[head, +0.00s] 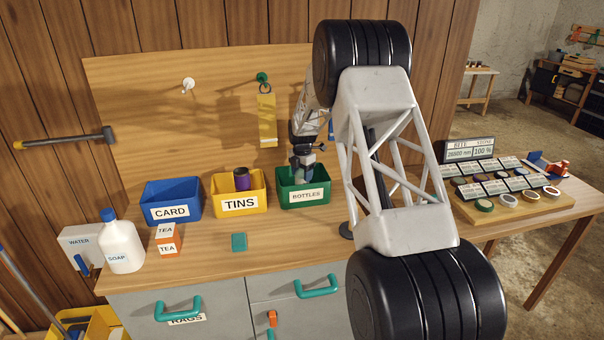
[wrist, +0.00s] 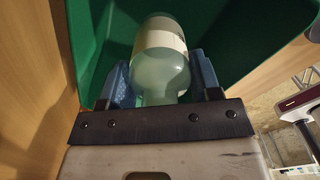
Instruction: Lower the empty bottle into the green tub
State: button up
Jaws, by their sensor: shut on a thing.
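The green tub (head: 284,202), labelled BOTTLES, stands on the bench at the right end of a row of tubs. In the wrist view its green walls (wrist: 235,40) fill the upper part around the bottle. My gripper (head: 303,163) is over the tub, pointing down. In the wrist view my gripper (wrist: 161,82) has its blue fingers shut on the neck end of the pale green, see-through bottle (wrist: 158,70), which has a white label. The bottle's lower part reaches inside the tub. Whether its base touches the tub floor is hidden.
A yellow TINS tub (head: 218,205) holding a dark purple tin (head: 241,180) and a blue CARD tub (head: 150,212) stand to the left. A teal block (head: 239,242), tea box (head: 168,241) and soap bottle (head: 121,246) are nearer the front. Scales (head: 469,151) stand on the right.

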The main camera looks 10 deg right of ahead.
aim_at(302, 179)
jog(key=shift+f, duration=1.6)
dwell(1.4)
jog(key=o, duration=1.1)
jog(key=shift+r, duration=0.1)
jog(key=shift+r, duration=3.85)
